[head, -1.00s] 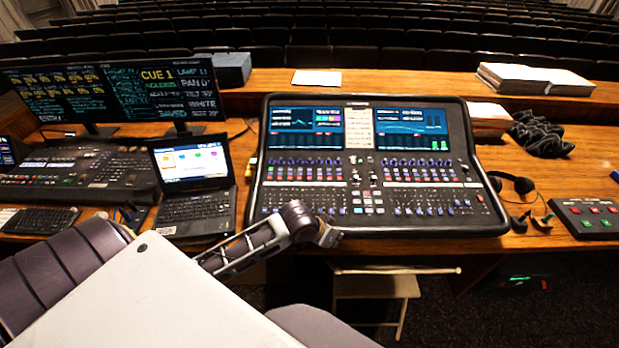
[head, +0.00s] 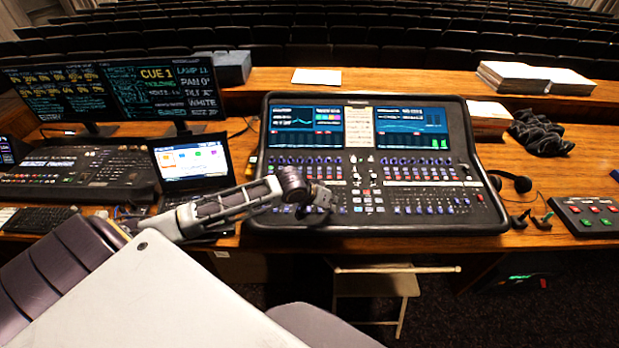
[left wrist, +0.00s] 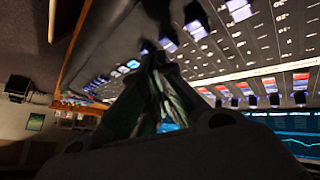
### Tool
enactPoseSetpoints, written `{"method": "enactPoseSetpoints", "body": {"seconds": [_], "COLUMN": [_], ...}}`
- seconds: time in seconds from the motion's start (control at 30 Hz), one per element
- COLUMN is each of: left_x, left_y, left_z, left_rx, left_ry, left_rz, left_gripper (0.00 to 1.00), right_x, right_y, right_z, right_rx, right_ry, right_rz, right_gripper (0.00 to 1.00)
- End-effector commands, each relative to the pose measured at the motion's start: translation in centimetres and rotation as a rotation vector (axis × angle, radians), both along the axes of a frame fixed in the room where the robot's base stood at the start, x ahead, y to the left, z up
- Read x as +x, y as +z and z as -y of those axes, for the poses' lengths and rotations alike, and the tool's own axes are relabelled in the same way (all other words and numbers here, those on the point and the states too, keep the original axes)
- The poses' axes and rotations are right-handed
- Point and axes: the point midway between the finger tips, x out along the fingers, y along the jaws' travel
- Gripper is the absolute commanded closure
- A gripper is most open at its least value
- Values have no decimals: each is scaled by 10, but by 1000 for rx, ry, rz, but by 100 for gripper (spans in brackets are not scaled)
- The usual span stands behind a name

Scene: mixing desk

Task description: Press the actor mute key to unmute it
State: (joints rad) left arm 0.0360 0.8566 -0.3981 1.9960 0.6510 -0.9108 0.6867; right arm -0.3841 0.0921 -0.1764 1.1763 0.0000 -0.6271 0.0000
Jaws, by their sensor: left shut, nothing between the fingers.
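The mixing desk (head: 400,222) stands on the wooden table, with two lit screens at its back and rows of faders and small keys in front. My left gripper (head: 325,208) is over the front left-of-centre part of the desk, near its lower key rows. In the left wrist view the gripper's fingers (left wrist: 155,65) are closed together and empty, close to the desk's panel (left wrist: 265,50). Which key is the actor mute key cannot be read. Part of the front keys is hidden behind the gripper. My right gripper is out of view.
A laptop (head: 192,160) stands left of the desk, partly behind my left arm. Headphones (head: 512,182) and a small button box (head: 592,215) lie to the right. A folding stool (head: 375,285) stands below the table's front edge.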

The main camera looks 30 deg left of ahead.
Motion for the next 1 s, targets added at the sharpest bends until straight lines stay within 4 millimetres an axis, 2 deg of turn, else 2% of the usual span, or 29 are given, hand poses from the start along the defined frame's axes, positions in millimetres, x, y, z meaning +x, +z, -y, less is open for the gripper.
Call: {"method": "enactPoseSetpoints", "body": {"seconds": [0.2, 0.5, 0.8, 1.0], "left_x": [23, 53, 80, 92], "left_y": [12, 35, 65, 82], "left_z": [-29, -71, -119, -142], "left_rx": [-33, -89, -151, -182], "left_ry": [61, 156, 261, 309], "left_rz": [17, 46, 83, 105], "left_gripper": [100, 100, 100, 100], "right_x": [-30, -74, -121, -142], "right_y": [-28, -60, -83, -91], "right_z": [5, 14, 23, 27], "right_rx": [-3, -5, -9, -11], "right_ry": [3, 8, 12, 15], "right_rz": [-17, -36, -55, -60], "right_gripper": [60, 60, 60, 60]}}
